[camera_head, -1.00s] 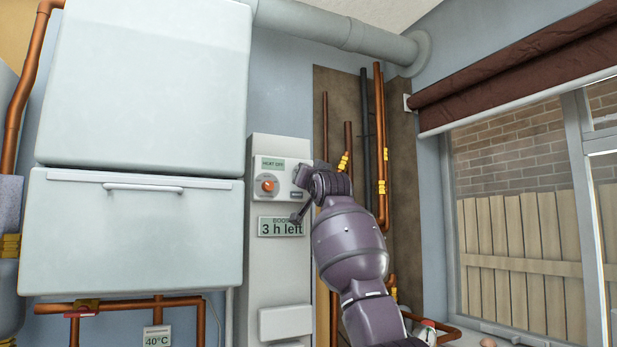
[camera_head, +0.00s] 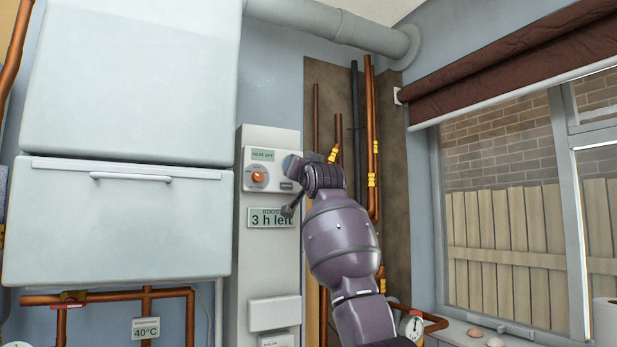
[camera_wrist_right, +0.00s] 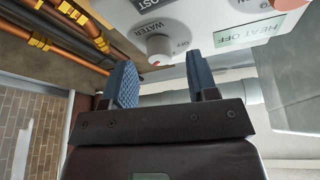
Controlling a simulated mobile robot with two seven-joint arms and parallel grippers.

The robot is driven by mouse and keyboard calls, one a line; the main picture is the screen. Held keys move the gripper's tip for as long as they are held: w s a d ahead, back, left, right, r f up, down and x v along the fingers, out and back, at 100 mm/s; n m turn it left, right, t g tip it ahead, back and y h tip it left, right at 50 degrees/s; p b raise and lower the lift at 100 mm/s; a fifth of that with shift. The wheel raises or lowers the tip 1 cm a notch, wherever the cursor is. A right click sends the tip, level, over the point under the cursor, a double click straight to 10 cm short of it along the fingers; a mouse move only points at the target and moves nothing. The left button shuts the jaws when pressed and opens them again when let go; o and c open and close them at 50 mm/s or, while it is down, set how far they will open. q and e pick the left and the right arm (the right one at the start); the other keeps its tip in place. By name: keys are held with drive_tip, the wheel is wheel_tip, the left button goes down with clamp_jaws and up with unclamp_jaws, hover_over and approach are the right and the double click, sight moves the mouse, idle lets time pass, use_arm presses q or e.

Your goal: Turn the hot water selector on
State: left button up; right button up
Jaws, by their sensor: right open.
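In the right wrist view, the hot water selector is a small pale round knob (camera_wrist_right: 160,48) marked WATER and OFF on the white control panel (camera_wrist_right: 196,22). It lies just beyond the gap between the two blue fingers of my right gripper (camera_wrist_right: 162,75), which is open and empty. The fingers look apart from the knob. In the head view, my right gripper (camera_head: 292,168) is in front of the upper right of the control panel (camera_head: 268,140) and hides the selector. My left gripper is not in view.
An orange-red knob (camera_head: 258,177) sits left of my gripper, under a HEAT OFF display (camera_head: 262,155). A "3 h left" display (camera_head: 271,218) is below. Copper pipes (camera_head: 371,140) run up the wall to the right. A large white cabinet (camera_head: 125,225) stands to the left.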

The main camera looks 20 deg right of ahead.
drive_tip(key=b+v, duration=0.2)
drive_tip(key=v, duration=0.7)
drive_tip(key=shift+f, duration=0.15)
idle(0.4)
